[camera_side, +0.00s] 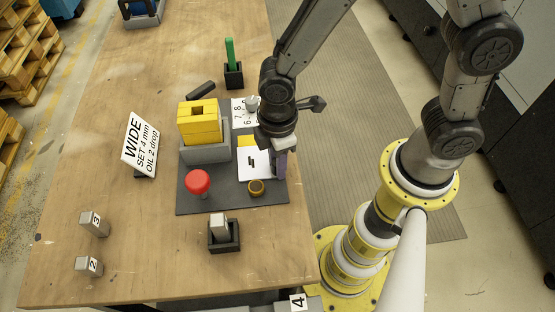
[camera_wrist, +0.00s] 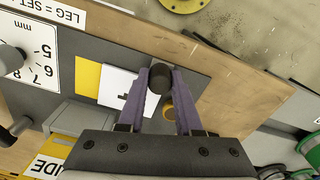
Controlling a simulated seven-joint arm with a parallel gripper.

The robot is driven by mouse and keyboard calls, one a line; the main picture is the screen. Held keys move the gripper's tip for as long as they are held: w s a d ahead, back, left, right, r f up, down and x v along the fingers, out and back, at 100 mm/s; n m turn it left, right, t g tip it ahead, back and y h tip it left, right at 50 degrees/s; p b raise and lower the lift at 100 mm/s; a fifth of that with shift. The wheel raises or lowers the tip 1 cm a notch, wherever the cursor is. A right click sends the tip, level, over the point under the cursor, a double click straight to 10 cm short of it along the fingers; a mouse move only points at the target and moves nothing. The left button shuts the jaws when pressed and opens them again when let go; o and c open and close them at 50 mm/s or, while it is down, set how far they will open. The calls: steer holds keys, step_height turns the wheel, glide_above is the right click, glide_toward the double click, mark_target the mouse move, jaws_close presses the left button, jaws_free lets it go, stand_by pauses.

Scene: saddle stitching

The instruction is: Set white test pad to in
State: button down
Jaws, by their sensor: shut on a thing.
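The white test pad (camera_side: 261,168) lies flat on the dark mat, with a black mark on it and a yellow strip (camera_side: 247,141) along its far edge. In the wrist view the pad (camera_wrist: 112,80) is left of my fingers and the left finger covers part of it. My gripper (camera_side: 281,166) points down at the pad's right edge. In the wrist view its purple fingers (camera_wrist: 161,82) are shut on a black round knob (camera_wrist: 160,76). How the knob joins the pad is hidden.
A grey base with yellow blocks (camera_side: 200,122) stands left of the pad. A red button (camera_side: 198,181) and a brass ring (camera_side: 256,187) are on the mat's near part. A numbered dial plate (camera_side: 239,107) is behind, and a sign (camera_side: 140,143) stands left.

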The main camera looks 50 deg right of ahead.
steer(key=shift+w, duration=0.1)
steer(key=shift+w+d+r, duration=0.1)
steer(key=shift+w+d, duration=1.45)
steer(key=c, duration=0.6)
jaws_free()
steer(key=shift+d, duration=0.1)
step_height(320, 180, up, 14)
steer(key=shift+f, duration=0.1)
